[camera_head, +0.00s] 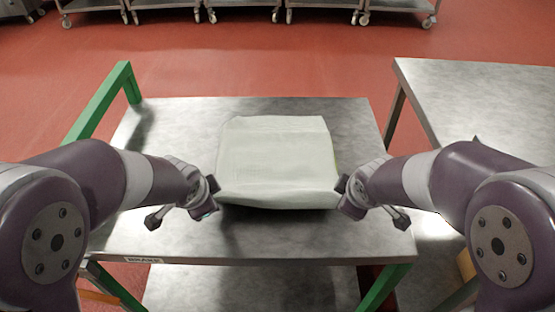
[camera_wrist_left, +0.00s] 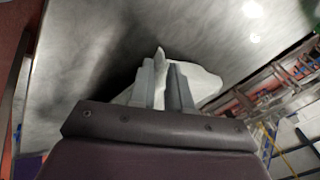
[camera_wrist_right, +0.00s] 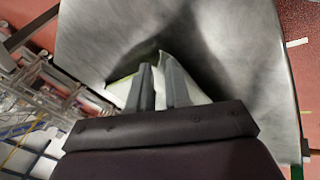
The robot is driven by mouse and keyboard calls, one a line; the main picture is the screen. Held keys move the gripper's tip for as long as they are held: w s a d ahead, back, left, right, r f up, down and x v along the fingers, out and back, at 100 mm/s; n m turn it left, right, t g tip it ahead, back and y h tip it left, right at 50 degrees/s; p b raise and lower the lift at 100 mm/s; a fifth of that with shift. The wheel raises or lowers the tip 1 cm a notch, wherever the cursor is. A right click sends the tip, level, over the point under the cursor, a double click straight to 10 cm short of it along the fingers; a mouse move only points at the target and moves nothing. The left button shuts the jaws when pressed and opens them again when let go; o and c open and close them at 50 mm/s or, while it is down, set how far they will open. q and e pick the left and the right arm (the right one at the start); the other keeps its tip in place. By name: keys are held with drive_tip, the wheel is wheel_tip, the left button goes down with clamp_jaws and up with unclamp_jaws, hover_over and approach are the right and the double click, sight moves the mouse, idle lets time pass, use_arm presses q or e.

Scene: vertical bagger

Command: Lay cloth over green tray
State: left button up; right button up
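A pale whitish-green cloth (camera_head: 275,150) lies spread on the metal table, its front edge hanging in a rounded fold. The green tray is almost wholly hidden under it; a thin green edge (camera_wrist_right: 122,79) shows beside the cloth in the right wrist view. My left gripper (camera_head: 212,197) is at the cloth's front left corner, its fingers closed with cloth (camera_wrist_left: 160,68) between them. My right gripper (camera_head: 345,190) is at the front right corner, its fingers likewise closed with cloth (camera_wrist_right: 163,68) between them.
The metal table (camera_head: 180,235) is bare around the cloth. A green rail (camera_head: 100,103) rises at its left side. A second metal table (camera_head: 480,95) stands to the right. Wheeled steel carts (camera_head: 240,5) stand far back on the red floor.

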use_arm(q)
drive_tip(key=o, duration=0.4)
use_arm(e)
drive_tip(key=o, duration=0.4)
use_arm(q)
drive_tip(key=shift+r, duration=0.35)
use_arm(e)
drive_tip(key=shift+r, duration=0.35)
use_arm(q)
drive_tip(key=s+v, duration=0.1)
drive_tip(key=v, duration=0.9)
drive_tip(key=shift+f, duration=0.15)
use_arm(e)
drive_tip(key=s+v, duration=0.1)
drive_tip(key=v, duration=0.9)
drive_tip(key=shift+f, duration=0.15)
use_arm(q)
drive_tip(key=shift+s, duration=0.1)
use_arm(e)
drive_tip(key=shift+s, duration=0.1)
